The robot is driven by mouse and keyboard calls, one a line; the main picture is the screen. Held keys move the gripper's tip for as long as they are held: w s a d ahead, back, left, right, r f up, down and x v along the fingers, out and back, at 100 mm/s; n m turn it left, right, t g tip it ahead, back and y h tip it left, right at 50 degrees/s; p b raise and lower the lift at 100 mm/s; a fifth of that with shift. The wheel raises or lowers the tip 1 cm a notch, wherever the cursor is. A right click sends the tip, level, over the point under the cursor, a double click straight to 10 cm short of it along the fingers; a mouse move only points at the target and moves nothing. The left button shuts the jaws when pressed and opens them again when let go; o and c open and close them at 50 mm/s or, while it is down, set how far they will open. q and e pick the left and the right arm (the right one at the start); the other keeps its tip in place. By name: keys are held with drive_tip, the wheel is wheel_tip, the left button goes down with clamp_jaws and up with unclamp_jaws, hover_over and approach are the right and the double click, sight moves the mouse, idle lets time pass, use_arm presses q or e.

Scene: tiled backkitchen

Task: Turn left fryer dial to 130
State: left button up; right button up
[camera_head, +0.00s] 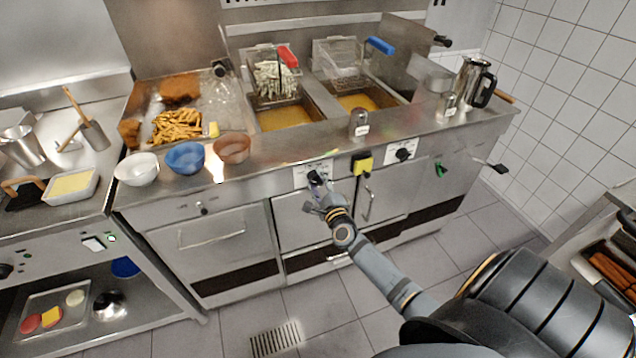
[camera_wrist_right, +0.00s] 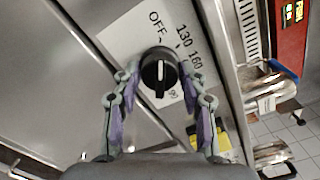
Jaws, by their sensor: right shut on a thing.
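The left fryer dial (camera_head: 313,176) is a black knob on a white label plate on the fryer front. In the right wrist view, the dial (camera_wrist_right: 159,75) shows a white line running up and down the picture. OFF, 130 and 160 are printed around its top and right side; a further number at its lower right is partly hidden. My right gripper (camera_head: 320,194) reaches the dial from the front. Its fingers (camera_wrist_right: 158,84) are shut on the dial, one on either side. My left gripper is not in view.
The right fryer dial (camera_head: 403,154) is on the same front, with a yellow box (camera_head: 362,164) between the dials. Frying baskets with red (camera_head: 288,56) and blue (camera_head: 380,45) handles stand above the oil. Bowls line the counter at left. The floor in front is clear.

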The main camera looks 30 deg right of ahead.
drive_tip(key=m+b, duration=0.1)
drive_tip(key=m, duration=0.2)
drive_tip(key=shift+f+m, duration=0.15)
drive_tip(key=shift+m, duration=0.25)
drive_tip(key=shift+m+b, duration=0.5)
drive_tip(key=shift+m, duration=1.3)
drive_tip(key=o, duration=1.1)
drive_tip(key=shift+o, duration=0.2)
drive_tip(key=v, duration=1.2)
